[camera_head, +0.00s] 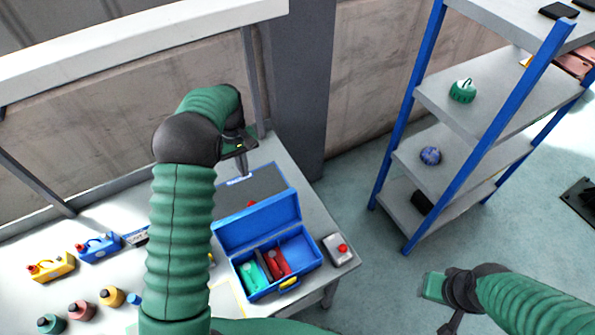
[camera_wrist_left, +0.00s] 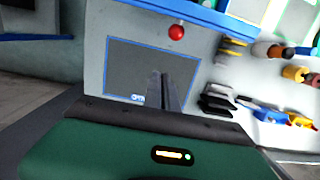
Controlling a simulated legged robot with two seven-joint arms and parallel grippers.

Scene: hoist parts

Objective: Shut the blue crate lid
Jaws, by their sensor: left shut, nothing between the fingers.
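The blue crate (camera_head: 272,291) stands near the table's right end. Its blue lid (camera_head: 258,222) is open, raised along the crate's back edge. A red knob (camera_head: 251,204) shows at the lid's top edge; a red ball also shows in the left wrist view (camera_wrist_left: 177,32). My left gripper (camera_head: 243,168) is shut and empty behind the lid, above a grey blue-bordered panel (camera_head: 262,181). In the left wrist view its fingers (camera_wrist_left: 160,88) are together, apart from the red ball. My right gripper (camera_head: 450,322) is at the lower right, away from the crate; its fingers are unclear.
Inside the crate are a green item (camera_head: 250,271) and a red item (camera_head: 276,262). A grey box with a red button (camera_head: 340,249) sits right of it. Yellow (camera_head: 50,267) and blue (camera_head: 98,248) containers and several bottles stand at left. A shelf (camera_head: 470,110) stands at right.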

